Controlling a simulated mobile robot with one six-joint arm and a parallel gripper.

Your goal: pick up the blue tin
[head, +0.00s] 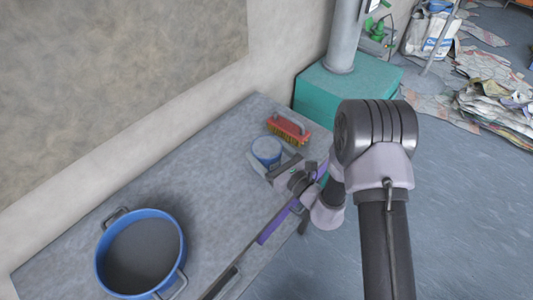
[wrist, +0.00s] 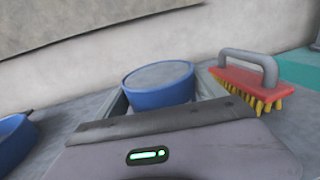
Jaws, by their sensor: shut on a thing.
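The blue tin (head: 267,151) is a short round tin with a grey top, towards the far end of the grey table. It also shows in the wrist view (wrist: 160,90), just beyond the body of my gripper. My gripper (head: 266,162) is at the tin, with a finger on its left side and the body on its near side. The jaws are shut on the tin. The tin looks upright. Its lower part is hidden behind the gripper body in the wrist view, so I cannot tell whether it touches the table.
A red brush (head: 289,127) with yellow bristles lies just beyond the tin. A blue pot (head: 142,253) of dark grey powder stands at the table's near left. The grey table (head: 190,180) is bare between them. A wall runs along its left side; a teal block (head: 350,85) stands behind.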

